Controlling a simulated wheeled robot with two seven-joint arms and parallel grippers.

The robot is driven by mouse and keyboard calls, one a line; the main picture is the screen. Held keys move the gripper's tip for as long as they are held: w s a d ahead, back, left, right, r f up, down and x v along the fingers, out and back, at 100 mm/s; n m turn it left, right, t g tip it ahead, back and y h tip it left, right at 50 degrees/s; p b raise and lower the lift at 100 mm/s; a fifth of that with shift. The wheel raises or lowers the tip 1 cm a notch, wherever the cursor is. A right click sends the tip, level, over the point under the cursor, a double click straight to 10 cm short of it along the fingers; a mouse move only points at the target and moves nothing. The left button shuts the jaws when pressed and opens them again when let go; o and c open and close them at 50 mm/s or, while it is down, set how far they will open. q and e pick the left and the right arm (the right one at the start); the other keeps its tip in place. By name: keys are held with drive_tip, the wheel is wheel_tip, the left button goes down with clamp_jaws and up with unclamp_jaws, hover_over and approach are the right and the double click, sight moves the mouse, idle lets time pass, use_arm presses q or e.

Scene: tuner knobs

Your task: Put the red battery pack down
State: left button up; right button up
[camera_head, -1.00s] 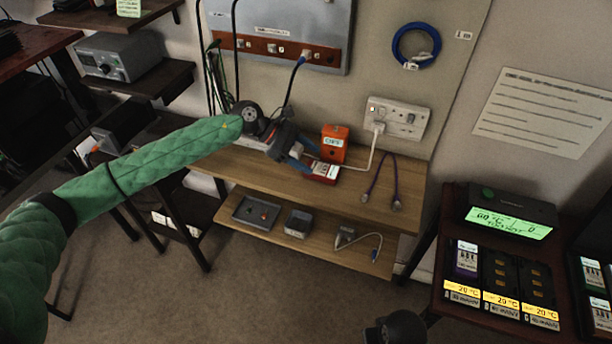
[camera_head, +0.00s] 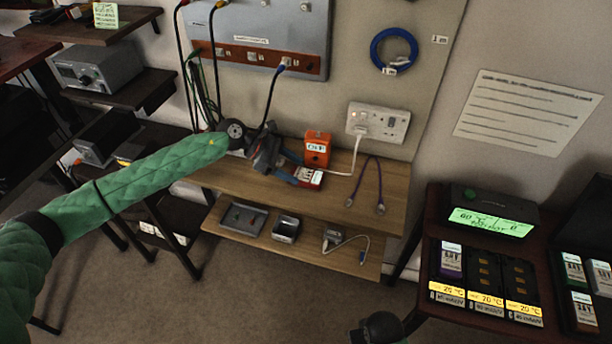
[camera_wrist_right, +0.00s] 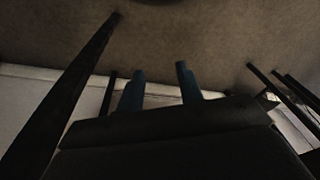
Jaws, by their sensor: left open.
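The red battery pack (camera_head: 310,178), with a white label, lies on the wooden bench top (camera_head: 235,179), just in front of an orange box. My left gripper (camera_head: 294,170) is open, with its blue fingers at the left side of the pack. I cannot tell whether a finger still touches it. My right gripper (camera_wrist_right: 160,85) shows in the right wrist view with its two blue fingers apart and nothing between them, above the floor.
The orange box (camera_head: 317,150) stands behind the pack. A purple cable (camera_head: 379,185) lies to the right, and a white plug lead runs from the wall socket (camera_head: 378,122). A charger table (camera_head: 425,210) with several battery packs stands at the right. The lower shelf holds trays (camera_head: 243,217).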

sight(307, 175)
use_arm(q)
drive_tip(key=p+x, duration=0.1)
drive_tip(key=x, duration=0.2)
drive_tip(key=shift+d+f+p, duration=0.25)
drive_tip(key=shift+f+p, duration=0.05)
drive_tip(key=shift+p, duration=0.05)
use_arm(e)
wheel_tip(307, 175, down, 8)
drive_tip(key=shift+s+d+f, duration=0.15)
drive_tip(key=shift+s+d, duration=0.1)
use_arm(q)
drive_tip(key=c, duration=0.8)
drive_tip(key=shift+c, duration=0.6)
drive_tip(key=shift+r, duration=0.15)
use_arm(e)
drive_tip(key=shift+s, duration=0.1)
